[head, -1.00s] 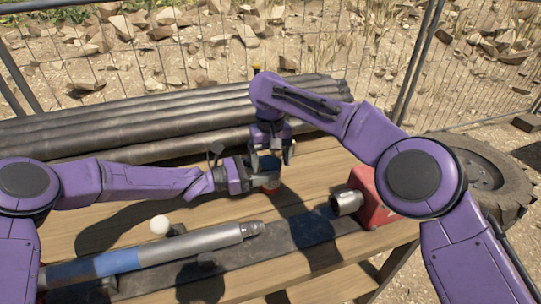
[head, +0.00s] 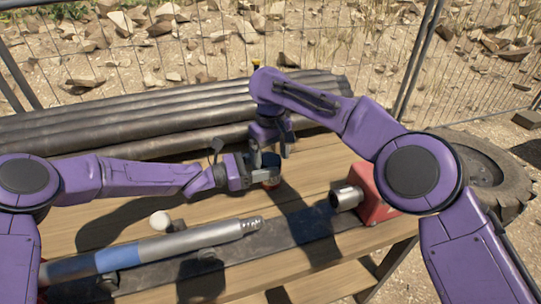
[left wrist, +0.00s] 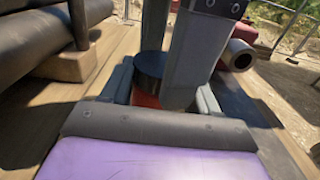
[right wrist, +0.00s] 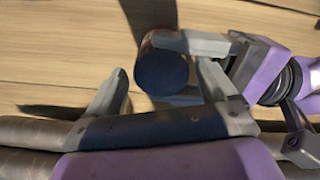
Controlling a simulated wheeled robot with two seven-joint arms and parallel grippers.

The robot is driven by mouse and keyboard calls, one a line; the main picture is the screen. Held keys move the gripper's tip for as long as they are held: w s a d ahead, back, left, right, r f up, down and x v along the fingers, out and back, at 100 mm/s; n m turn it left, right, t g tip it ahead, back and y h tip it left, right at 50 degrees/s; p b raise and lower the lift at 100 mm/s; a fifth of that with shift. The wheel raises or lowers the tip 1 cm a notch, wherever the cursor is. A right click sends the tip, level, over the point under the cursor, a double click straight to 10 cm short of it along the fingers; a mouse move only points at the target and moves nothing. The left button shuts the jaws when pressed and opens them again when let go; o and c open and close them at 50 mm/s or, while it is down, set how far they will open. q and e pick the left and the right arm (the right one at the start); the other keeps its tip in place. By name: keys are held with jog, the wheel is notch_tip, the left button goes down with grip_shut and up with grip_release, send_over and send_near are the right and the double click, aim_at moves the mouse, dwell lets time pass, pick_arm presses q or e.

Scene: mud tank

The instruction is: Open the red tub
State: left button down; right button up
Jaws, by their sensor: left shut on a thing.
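The red tub (left wrist: 144,99) stands on the wooden table with a dark lid (right wrist: 162,70) on it. It also shows, partly covered by the grippers, in the head view (head: 271,181). My left gripper (left wrist: 165,98) is shut on the tub, one finger on each side of its body. My right gripper (head: 272,156) points down just above the lid from behind. Its fingers are apart, and in the right wrist view (right wrist: 160,92) the lid shows between them with a gap at the left finger. I cannot tell whether either fingertip touches the lid.
Dark pipes (head: 150,122) lie along the table's back. A grey and blue tube (head: 140,254) lies at the front on a dark strip, near a white ball-like knob (head: 160,221). A red block with a metal cylinder (head: 372,195) stands to the right. Table planks beside the tub are clear.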

jog(key=shift+r, duration=2.3)
pick_arm(q)
jog(key=shift+c, duration=0.9)
grip_release()
